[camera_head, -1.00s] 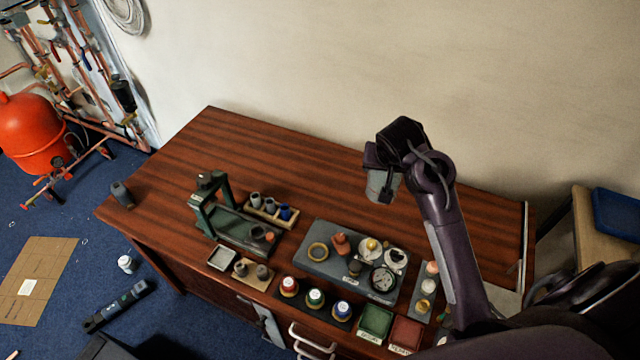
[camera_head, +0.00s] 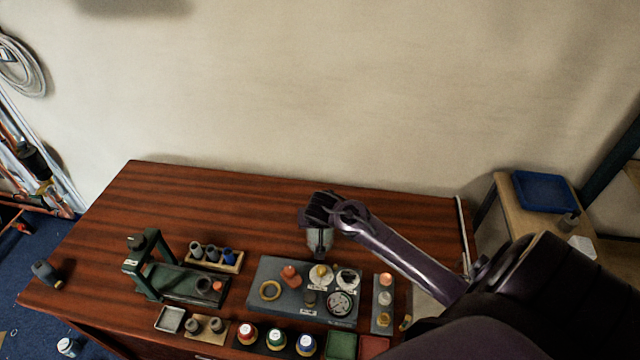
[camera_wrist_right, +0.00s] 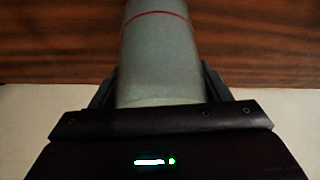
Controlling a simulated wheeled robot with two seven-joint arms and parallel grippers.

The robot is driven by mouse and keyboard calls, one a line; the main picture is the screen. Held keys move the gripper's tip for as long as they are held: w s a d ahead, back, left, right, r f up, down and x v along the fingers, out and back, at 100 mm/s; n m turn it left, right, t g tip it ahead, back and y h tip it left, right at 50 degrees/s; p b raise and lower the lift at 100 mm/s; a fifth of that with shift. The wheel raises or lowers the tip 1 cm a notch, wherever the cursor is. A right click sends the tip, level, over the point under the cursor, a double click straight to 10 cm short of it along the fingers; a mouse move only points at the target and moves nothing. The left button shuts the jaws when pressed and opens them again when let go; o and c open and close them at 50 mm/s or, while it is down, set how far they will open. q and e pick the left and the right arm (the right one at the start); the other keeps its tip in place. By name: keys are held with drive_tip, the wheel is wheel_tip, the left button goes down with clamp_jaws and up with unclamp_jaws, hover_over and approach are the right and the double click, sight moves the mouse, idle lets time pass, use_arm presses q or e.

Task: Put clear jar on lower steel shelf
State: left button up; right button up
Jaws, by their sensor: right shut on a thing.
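My right gripper (camera_head: 319,232) is shut on the clear jar (camera_head: 320,242), a pale, see-through cylinder. In the head view it hangs below the fingers, over the bench behind the grey board. In the right wrist view the jar (camera_wrist_right: 160,55) stands between the two fingers (camera_wrist_right: 160,88), with a thin red line around it. Its far end is cut off by the picture edge. I cannot make out a lower steel shelf in these frames. My left gripper is not in view.
The wooden bench (camera_head: 180,185) has a grey board (camera_head: 262,275) with small parts, a green press (camera_head: 140,265) and several bottles along its front. A wooden stand (camera_head: 508,205) with a blue tray (camera_head: 545,190) is at the right. A dark blue post (camera_head: 615,155) rises at the right edge.

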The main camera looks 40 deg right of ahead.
drive_tip(key=shift+f, duration=1.95)
drive_tip(key=shift+f, duration=0.2)
drive_tip(key=o, duration=1.3)
drive_tip(key=shift+c, duration=0.2)
